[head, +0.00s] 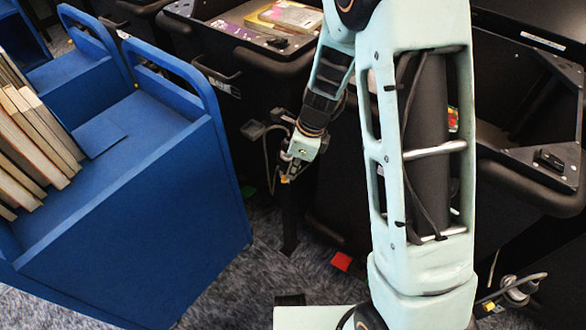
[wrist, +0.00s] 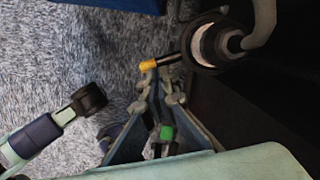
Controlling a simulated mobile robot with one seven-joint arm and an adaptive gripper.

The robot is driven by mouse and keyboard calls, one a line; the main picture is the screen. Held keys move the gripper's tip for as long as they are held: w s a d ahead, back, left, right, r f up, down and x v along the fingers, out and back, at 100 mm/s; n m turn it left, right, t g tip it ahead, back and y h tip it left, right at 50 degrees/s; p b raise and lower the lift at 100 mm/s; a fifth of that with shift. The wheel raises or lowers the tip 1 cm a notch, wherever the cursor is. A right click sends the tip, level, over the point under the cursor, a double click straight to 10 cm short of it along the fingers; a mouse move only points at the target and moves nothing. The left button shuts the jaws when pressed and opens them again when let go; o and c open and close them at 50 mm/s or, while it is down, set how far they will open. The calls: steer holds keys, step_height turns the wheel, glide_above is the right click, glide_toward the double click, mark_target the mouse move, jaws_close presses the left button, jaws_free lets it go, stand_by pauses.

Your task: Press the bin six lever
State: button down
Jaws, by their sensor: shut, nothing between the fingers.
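A lever with a yellow tip (wrist: 148,66) and a dark shaft sticks out of a round, pale-ringed fitting (wrist: 203,45) in the wrist view. Its yellow tip also shows in the head view (head: 284,180), at the side of a black bin. No bin number is readable. My gripper (wrist: 163,88) is shut and empty, its fingertips right by the yellow tip; I cannot tell if they touch. In the head view my gripper (head: 290,170) points down beside the bin and partly hides the lever.
A blue book cart (head: 140,210) stands close on the left. Black bins (head: 270,75) stand behind and to the right, one holding books. Another yellow-tipped lever (head: 490,306) is at lower right. A red patch (head: 342,261) lies low between. Some grey carpet (head: 265,265) is clear.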

steer(key=shift+a+r, duration=0.1)
steer(key=shift+a, duration=0.05)
steer(key=m+p, duration=0.1)
steer(key=a+m+p, duration=0.1)
steer(key=p, duration=0.1)
steer(key=a+m+p, duration=0.1)
steer(key=shift+r+m+t, duration=0.25)
steer(key=shift+m+t, duration=0.05)
steer(key=shift+t, duration=0.1)
steer(key=a+m+p, duration=0.1)
steer(key=m+p, duration=0.1)
steer(key=p, duration=0.1)
steer(key=w+a+m+h+p, duration=0.1)
steer(key=m+p, duration=0.1)
steer(key=p, duration=0.1)
steer(key=w+a+m+t+p, duration=0.1)
steer(key=a+m+p, duration=0.1)
steer(key=p, duration=0.1)
steer(key=shift+w+f+p, duration=0.15)
steer(key=shift+f+p, duration=0.1)
steer(key=shift+p, duration=0.1)
steer(key=shift+a+f, duration=0.1)
steer(key=shift+a, duration=0.05)
steer(key=shift+w, duration=0.1)
